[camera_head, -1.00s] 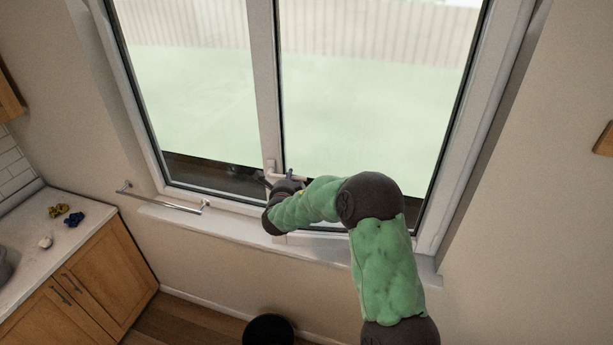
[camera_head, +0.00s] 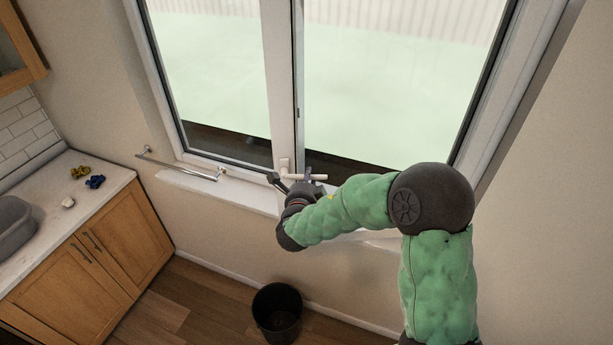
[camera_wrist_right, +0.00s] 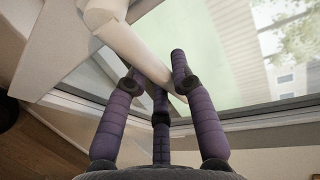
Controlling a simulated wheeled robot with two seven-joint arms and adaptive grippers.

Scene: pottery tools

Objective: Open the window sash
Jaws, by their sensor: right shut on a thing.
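The window sash is the right-hand pane (camera_head: 390,80) in its white frame. A strip along its left edge stands out from the middle post (camera_head: 281,80), so it looks slightly ajar. The white handle (camera_head: 312,177) lies level near the sash's lower left corner. My right gripper (camera_head: 290,183) is at the handle. In the right wrist view its purple fingers (camera_wrist_right: 155,75) are shut around the white handle bar (camera_wrist_right: 135,42). The gripper partly hides the handle base in the head view. My left gripper is not in view.
A counter (camera_head: 40,235) with a sink and small items stands at the left. A black bin (camera_head: 277,312) stands on the floor below the window.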

